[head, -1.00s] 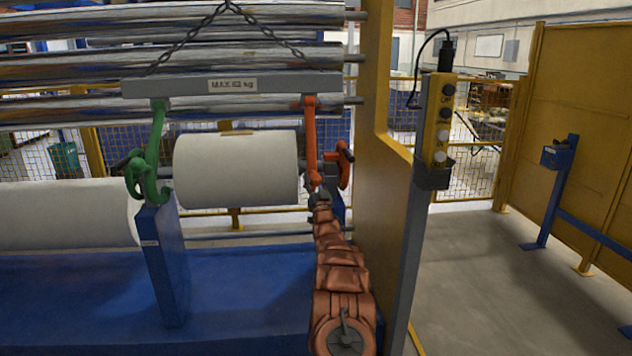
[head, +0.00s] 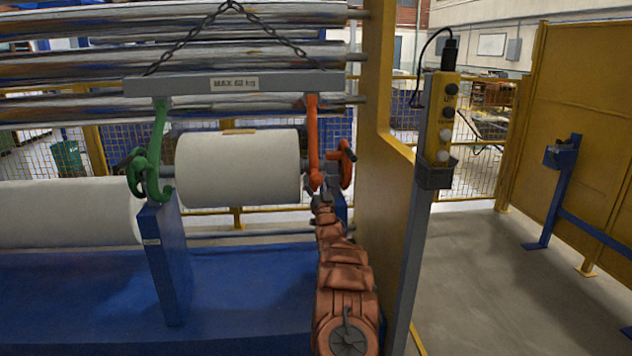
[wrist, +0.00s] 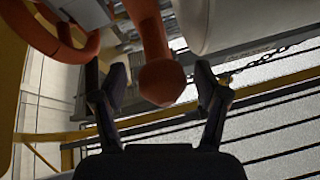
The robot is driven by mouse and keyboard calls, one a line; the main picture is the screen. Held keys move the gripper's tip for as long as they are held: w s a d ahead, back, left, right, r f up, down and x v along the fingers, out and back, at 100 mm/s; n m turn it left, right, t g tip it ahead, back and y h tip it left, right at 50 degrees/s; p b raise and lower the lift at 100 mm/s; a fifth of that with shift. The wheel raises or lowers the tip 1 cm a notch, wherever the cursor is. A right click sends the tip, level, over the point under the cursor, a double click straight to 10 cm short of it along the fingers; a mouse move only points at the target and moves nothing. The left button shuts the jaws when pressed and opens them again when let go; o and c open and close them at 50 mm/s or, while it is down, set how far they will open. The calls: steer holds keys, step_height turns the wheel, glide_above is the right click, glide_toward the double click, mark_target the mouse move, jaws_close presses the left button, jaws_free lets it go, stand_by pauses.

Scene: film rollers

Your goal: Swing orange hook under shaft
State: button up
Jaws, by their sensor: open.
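The orange hook (head: 313,140) hangs from the right end of the grey lifting beam (head: 235,84). Its curved part is at the right end of the white roll (head: 238,168), by the shaft end, which is only partly visible. My gripper (head: 319,194) is at the low end of the hook. In the wrist view the hook's rounded orange end (wrist: 162,82) lies between the two open fingers of my gripper (wrist: 160,100). I cannot tell whether they touch it. The green hook (head: 158,150) hangs at the left end of the roll, by its shaft.
A blue stand (head: 165,260) rises below the green hook. A yellow post (head: 378,120) and a control pendant (head: 441,118) on a grey pole stand close to the right of my arm. Open floor (head: 500,270) lies further right.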

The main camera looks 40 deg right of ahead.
steer(key=shift+v, duration=1.05)
steer(key=v, duration=0.9)
steer(key=shift+a, duration=0.1)
steer(key=shift+w, duration=0.1)
